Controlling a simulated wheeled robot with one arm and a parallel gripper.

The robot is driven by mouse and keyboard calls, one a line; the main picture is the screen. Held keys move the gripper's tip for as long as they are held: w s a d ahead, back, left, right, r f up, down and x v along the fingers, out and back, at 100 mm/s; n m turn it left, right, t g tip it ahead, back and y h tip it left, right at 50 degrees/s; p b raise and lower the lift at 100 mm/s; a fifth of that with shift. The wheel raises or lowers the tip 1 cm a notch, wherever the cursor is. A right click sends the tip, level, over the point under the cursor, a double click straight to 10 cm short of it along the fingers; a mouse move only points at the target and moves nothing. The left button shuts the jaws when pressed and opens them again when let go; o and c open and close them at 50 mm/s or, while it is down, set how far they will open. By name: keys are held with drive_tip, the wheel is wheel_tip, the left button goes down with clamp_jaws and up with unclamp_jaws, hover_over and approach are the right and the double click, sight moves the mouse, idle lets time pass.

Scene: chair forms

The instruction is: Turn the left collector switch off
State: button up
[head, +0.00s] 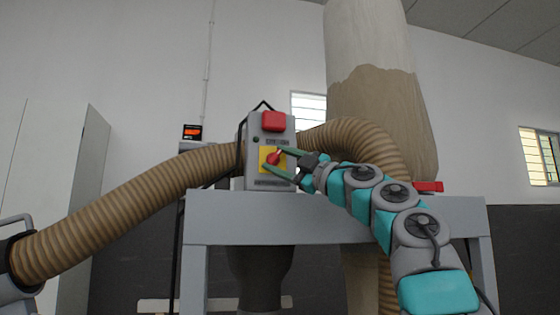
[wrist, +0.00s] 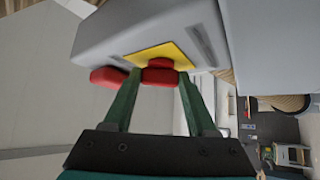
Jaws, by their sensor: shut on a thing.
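The collector switch is a grey box (head: 255,181) standing on a grey metal frame, with a yellow plate (head: 264,153) on its front. A red rotary knob (head: 273,158) sits on the plate. A larger red button (head: 273,121) is at the top of the box. My gripper (head: 281,163) reaches in from the right, its green fingers at the knob. In the wrist view the fingers are shut on the red knob (wrist: 160,73), with the yellow plate (wrist: 160,55) behind it. The fingers partly hide the knob, and its exact pointing is hard to read.
A ribbed tan hose (head: 120,210) runs left from behind the box, and another arches to its right. A tall filter bag (head: 375,100) stands behind my arm. The grey frame (head: 225,222) lies below. A small red-lit display (head: 192,132) is left of the box.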

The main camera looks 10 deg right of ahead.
drive_tip(key=shift+a, duration=0.1)
drive_tip(key=o, duration=1.4)
drive_tip(key=shift+c, duration=0.2)
drive_tip(key=shift+s+f, duration=0.1)
drive_tip(key=b+v, duration=0.3)
drive_tip(key=v, duration=0.4)
drive_tip(key=shift+s+d, duration=0.2)
drive_tip(key=shift+d, duration=0.05)
drive_tip(key=shift+f, duration=0.1)
